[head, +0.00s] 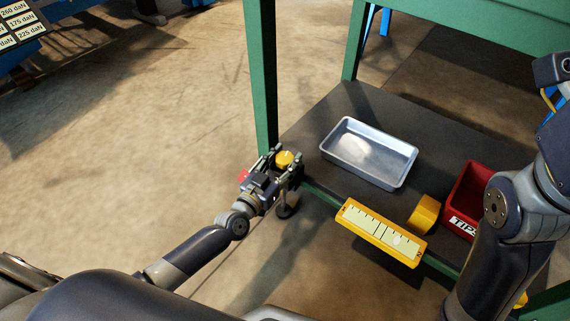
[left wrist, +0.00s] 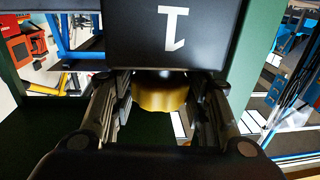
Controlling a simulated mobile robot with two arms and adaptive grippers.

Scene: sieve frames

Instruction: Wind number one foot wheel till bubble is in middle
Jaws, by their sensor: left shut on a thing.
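The number one foot wheel (left wrist: 158,95) is a yellow knob under a dark block marked with an upside-down "1" (left wrist: 172,28) in the left wrist view. My left gripper (left wrist: 160,105) is shut on it, one finger on each side. In the head view the yellow wheel (head: 285,159) shows at the left front corner of the green frame, at my left gripper (head: 280,166). The yellow level (head: 362,232) lies along the frame's front edge. Its pale bubble (head: 399,240) appears right of the middle of the scale. My right gripper is out of view.
A silver tray (head: 350,172) rests on the dark shelf (head: 330,110). My right arm covers the right side. Bare floor lies at the left.

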